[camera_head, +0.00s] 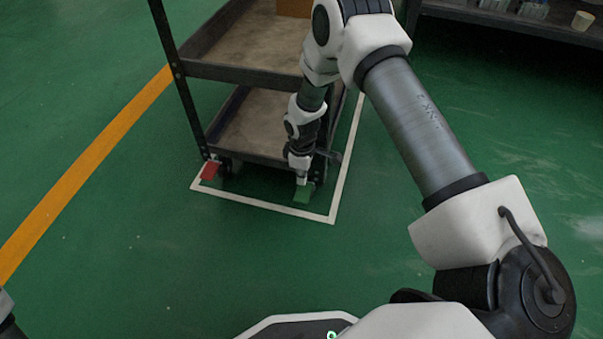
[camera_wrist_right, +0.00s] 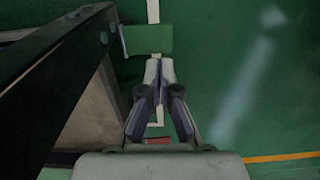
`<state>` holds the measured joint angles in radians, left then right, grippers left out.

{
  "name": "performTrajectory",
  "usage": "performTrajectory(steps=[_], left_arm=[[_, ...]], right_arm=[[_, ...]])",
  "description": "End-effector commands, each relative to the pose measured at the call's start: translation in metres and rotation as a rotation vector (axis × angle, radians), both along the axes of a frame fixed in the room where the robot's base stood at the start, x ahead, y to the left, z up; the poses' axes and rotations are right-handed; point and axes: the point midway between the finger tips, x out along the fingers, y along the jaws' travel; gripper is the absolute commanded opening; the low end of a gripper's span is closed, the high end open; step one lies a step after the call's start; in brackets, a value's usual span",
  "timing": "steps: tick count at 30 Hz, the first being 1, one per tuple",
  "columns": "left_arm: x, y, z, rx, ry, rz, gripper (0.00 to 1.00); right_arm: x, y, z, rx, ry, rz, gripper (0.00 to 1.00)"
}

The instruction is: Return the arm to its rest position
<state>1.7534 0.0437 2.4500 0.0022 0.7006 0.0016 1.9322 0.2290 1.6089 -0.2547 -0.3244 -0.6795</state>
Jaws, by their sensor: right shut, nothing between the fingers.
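My right arm reaches from the lower right over the cart and down to its front corner in the head view. My right gripper (camera_head: 302,178) is shut and empty, pointing down just above a green block (camera_head: 304,194) by the cart's right front wheel. In the right wrist view, the closed fingertips (camera_wrist_right: 160,62) are at the edge of the green block (camera_wrist_right: 148,39); I cannot tell whether they touch. A red block (camera_head: 210,170) lies by the cart's left front wheel, and partly shows in the wrist view (camera_wrist_right: 158,140). My left gripper is not visible.
The dark two-shelf cart (camera_head: 235,70) stands within a white floor outline (camera_head: 270,207), close to my right forearm. A cardboard box (camera_head: 294,8) sits on its top shelf. A dark bench (camera_head: 500,20) is at the back right. The green floor in front is clear.

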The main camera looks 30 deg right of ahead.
Motion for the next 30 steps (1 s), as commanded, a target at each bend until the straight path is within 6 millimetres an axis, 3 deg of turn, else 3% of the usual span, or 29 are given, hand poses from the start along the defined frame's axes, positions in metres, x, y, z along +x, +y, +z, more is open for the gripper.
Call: performTrajectory(steps=[2, 17, 20, 23, 27, 30], left_arm=[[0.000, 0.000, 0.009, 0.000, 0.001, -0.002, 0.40], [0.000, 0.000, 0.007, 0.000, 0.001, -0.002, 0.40], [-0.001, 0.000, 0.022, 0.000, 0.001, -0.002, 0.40], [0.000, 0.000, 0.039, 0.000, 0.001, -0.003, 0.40], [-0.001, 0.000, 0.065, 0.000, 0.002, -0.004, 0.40], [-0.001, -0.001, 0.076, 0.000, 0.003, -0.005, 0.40]], right_arm=[[0.000, 0.000, 0.009, 0.000, 0.000, 0.000, 0.00], [0.000, 0.000, 0.007, 0.000, 0.001, 0.000, 0.00], [-0.008, 0.004, 0.013, -0.004, 0.023, 0.011, 0.00], [-0.056, 0.021, 0.007, 0.001, 0.128, 0.041, 0.00], [-0.159, 0.058, 0.003, 0.027, 0.249, -0.009, 0.00], [-0.223, 0.077, 0.010, 0.026, 0.271, -0.133, 0.00]])
